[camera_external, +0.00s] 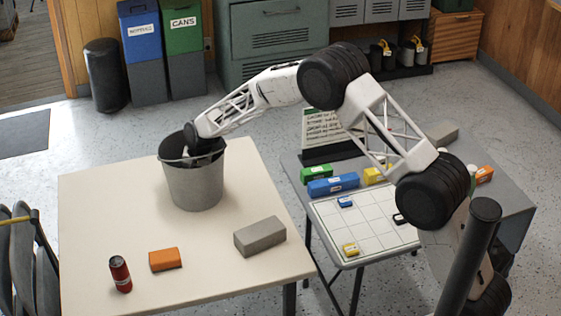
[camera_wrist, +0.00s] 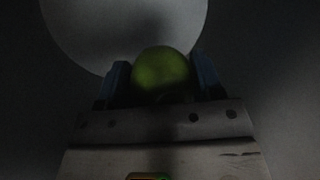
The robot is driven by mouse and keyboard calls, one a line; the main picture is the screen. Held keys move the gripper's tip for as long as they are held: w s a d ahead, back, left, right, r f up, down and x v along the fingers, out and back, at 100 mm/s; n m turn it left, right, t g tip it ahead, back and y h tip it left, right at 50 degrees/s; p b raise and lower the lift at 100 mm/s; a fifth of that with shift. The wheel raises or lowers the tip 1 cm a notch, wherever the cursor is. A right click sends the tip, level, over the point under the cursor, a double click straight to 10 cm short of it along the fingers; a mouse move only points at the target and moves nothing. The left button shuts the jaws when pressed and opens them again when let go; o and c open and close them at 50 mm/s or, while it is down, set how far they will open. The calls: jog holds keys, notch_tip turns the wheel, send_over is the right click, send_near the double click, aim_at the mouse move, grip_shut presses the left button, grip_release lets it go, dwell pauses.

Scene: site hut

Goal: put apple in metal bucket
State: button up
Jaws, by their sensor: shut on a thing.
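The metal bucket (camera_external: 193,187) is grey and stands upright on the cream table, toward its far side. My gripper reaches down into the bucket's mouth, and its fingers are hidden behind the rim in the external view. In the wrist view, my gripper (camera_wrist: 162,80) is shut on a green apple (camera_wrist: 161,70), with a blue finger at each side. The pale round bucket floor (camera_wrist: 85,25) and dark bucket wall (camera_wrist: 270,60) surround the apple. I cannot tell how far the apple is above the floor.
A second table at right holds a white gridded board (camera_external: 365,220) and coloured blocks. Free room lies left of the bucket.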

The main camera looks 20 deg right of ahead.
jog(key=shift+d+x, duration=0.15)
jog(key=shift+x, duration=0.55)
jog(key=shift+d+x, duration=0.15)
jog(key=shift+x, duration=0.55)
jog(key=shift+s+f, duration=0.1)
jog(key=shift+f, duration=0.2)
jog(key=o, duration=1.1)
jog(key=shift+r, duration=0.1)
jog(key=v, duration=1.2)
jog(key=shift+r, duration=0.1)
